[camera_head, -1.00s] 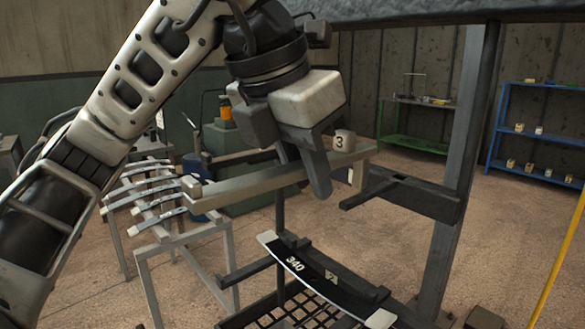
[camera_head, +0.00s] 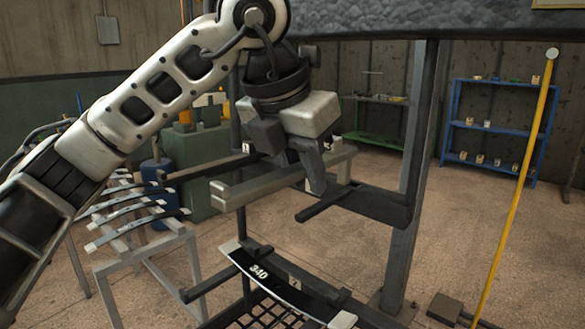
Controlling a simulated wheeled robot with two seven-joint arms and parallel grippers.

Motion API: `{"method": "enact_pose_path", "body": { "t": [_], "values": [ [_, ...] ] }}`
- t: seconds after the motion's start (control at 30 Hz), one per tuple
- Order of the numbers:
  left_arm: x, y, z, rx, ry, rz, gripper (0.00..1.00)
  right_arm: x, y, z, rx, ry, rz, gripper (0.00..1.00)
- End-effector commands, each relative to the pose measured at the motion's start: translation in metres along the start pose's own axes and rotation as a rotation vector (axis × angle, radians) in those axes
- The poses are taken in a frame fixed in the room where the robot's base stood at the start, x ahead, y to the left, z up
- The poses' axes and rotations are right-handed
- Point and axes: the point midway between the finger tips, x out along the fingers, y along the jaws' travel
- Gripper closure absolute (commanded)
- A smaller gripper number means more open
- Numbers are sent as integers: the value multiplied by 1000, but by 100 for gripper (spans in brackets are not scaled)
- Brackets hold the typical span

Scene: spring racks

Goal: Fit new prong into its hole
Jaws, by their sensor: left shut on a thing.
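My left gripper (camera_head: 312,180) is shut on the new prong (camera_head: 237,188), a long pale grey bar held level. The fingers cover part of the bar. Its near end points left, and its other end (camera_head: 344,155) shows to the right of the fingers. The dark rack (camera_head: 398,205) stands behind and to the right. A dark prong (camera_head: 325,203) juts out from its crossbar just below the gripper. The hole is not distinguishable, and I cannot tell whether the bar touches the rack. My right gripper is not in view.
A black leaf spring (camera_head: 285,281) marked 340 lies across the rack's lower prongs. A grey stand (camera_head: 118,262) with several springs is at left. A yellow pole (camera_head: 515,190) stands at right, before a blue shelf (camera_head: 486,120). Open floor lies between.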

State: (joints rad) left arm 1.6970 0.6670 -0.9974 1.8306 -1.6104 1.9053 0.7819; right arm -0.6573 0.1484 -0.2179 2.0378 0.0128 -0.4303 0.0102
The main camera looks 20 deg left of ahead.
Motion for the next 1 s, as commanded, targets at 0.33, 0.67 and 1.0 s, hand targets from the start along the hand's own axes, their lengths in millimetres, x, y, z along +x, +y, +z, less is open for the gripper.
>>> {"method": "enact_pose_path", "body": {
  "t": [0.33, 0.67, 1.0],
  "values": [
    [7, 0, 24, -2, -4, -1, 100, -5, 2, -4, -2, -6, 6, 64],
    [12, 0, 32, 0, -6, 0, 100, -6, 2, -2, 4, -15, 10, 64],
    [12, 0, 32, 0, -5, 0, 100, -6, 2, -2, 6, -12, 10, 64]
  ]
}}
